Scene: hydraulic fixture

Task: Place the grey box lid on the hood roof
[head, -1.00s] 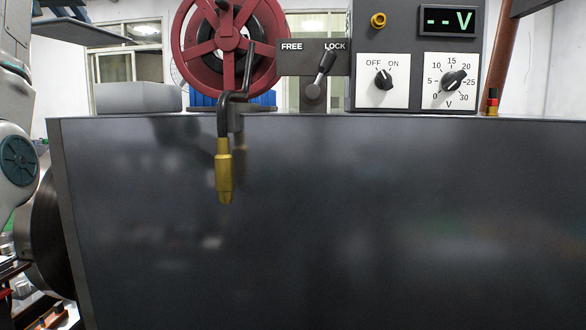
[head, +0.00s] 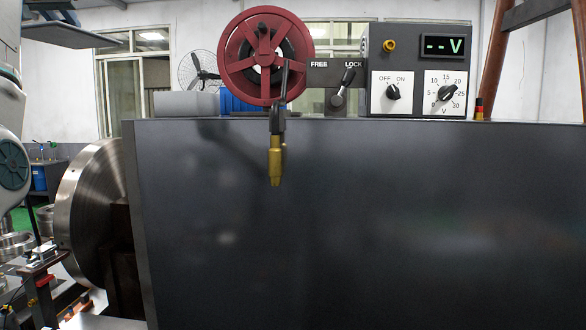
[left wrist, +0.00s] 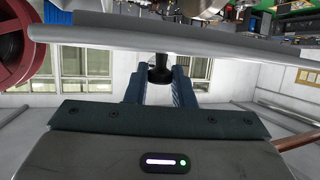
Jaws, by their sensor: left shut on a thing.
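The grey lid (left wrist: 170,38) is a flat panel across the top of the left wrist view. My left gripper (left wrist: 160,84) is shut on its black knob (left wrist: 160,72). In the head view a flat grey panel at the upper left, seen from below, looks like this lid (head: 65,35); it is in the air, apart from the hood. A grey box (head: 186,105) stands at the roof's left end. My right gripper is out of view.
On the hood roof stand a red reel (head: 264,55), a FREE/LOCK lever (head: 341,88) and a control box with a voltage display (head: 418,70). A brass-coloured nozzle (head: 275,160) hangs in front of the hood. A round metal chuck (head: 90,205) is at its left.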

